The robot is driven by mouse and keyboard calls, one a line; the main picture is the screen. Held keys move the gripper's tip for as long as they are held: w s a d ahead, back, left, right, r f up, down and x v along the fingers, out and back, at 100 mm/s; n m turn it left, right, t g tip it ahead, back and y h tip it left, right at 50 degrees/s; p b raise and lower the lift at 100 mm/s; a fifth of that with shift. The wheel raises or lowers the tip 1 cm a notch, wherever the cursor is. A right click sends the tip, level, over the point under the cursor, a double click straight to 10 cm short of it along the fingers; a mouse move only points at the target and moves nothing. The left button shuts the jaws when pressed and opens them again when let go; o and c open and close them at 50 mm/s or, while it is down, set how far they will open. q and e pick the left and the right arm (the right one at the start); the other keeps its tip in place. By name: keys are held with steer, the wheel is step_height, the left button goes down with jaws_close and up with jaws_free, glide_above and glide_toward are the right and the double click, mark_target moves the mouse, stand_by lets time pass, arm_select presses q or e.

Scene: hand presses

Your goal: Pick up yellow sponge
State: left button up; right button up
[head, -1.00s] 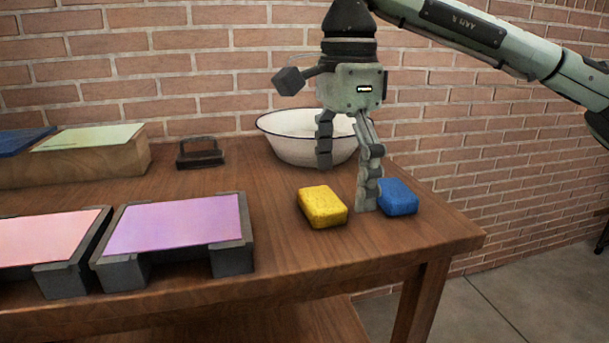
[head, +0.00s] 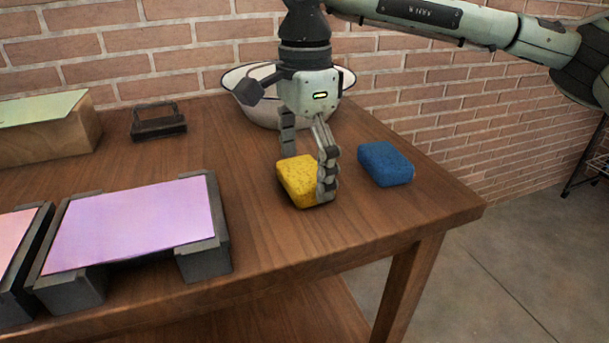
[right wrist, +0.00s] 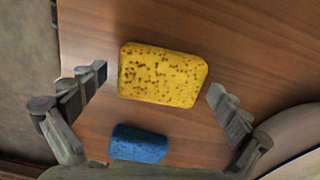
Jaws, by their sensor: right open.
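The yellow sponge (head: 298,180) lies flat on the wooden table, near its right end. My right gripper (head: 307,174) is open and pointed down over it. In the head view its near finger covers the sponge's right edge. In the right wrist view the yellow sponge (right wrist: 162,75) sits between the two spread fingers of my right gripper (right wrist: 160,87), with a gap on each side. I cannot tell whether the fingertips are down to the table. My left gripper is not in view.
A blue sponge (head: 385,163) lies to the right of the yellow one. A white bowl (head: 250,100) stands behind the gripper. A press with a purple sheet (head: 135,222) is at left, a dark block with a handle (head: 158,122) behind it. The table's front right is clear.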

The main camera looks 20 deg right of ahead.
steer(key=shift+f, duration=0.15)
steer(key=c, duration=0.8)
